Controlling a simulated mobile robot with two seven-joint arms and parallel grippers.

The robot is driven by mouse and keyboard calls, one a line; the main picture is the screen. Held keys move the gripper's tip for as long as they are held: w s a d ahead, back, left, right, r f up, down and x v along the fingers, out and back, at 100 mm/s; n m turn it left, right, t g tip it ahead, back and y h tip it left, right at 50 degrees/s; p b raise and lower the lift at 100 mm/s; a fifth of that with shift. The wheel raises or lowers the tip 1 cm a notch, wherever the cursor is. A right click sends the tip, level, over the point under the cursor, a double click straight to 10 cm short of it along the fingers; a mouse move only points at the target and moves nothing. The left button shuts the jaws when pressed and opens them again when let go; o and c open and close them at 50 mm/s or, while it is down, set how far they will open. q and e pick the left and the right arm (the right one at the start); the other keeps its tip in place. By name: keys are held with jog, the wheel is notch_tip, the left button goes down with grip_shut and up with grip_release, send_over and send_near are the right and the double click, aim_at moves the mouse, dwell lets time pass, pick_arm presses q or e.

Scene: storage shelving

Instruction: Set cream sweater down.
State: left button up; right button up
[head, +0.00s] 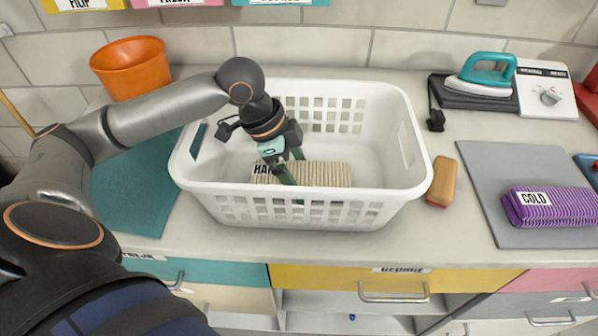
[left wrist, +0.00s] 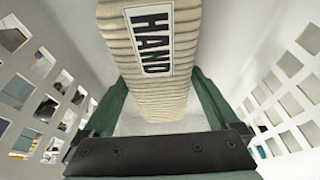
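The cream sweater (head: 325,175) is a folded, ribbed block with a HAND label, low inside the white laundry basket (head: 300,208). In the left wrist view the sweater (left wrist: 180,75) runs away from the camera with the label facing up. My left gripper (head: 291,170) reaches down into the basket. The near finger partly covers the label in the head view. The basket wall hides the sweater's underside, so its contact with the floor is unclear. My right gripper is not in view.
Right of the basket are a tan brush (head: 442,182), a grey mat (head: 495,160) with a purple COLD bundle (head: 550,206), and a teal iron (head: 485,78). An orange bucket (head: 132,70) stands back left beyond a teal mat (head: 135,195). The basket walls surround my gripper.

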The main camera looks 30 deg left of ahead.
pick_arm(q)
jog(key=shift+o, duration=0.2)
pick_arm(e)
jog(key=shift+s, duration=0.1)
pick_arm(q)
jog(key=shift+r, duration=0.2)
jog(key=p+v, duration=0.2)
jog(key=v, duration=0.9)
jog(key=shift+r, duration=0.15)
jog(key=shift+a+r, duration=0.15)
jog(key=shift+r, duration=0.1)
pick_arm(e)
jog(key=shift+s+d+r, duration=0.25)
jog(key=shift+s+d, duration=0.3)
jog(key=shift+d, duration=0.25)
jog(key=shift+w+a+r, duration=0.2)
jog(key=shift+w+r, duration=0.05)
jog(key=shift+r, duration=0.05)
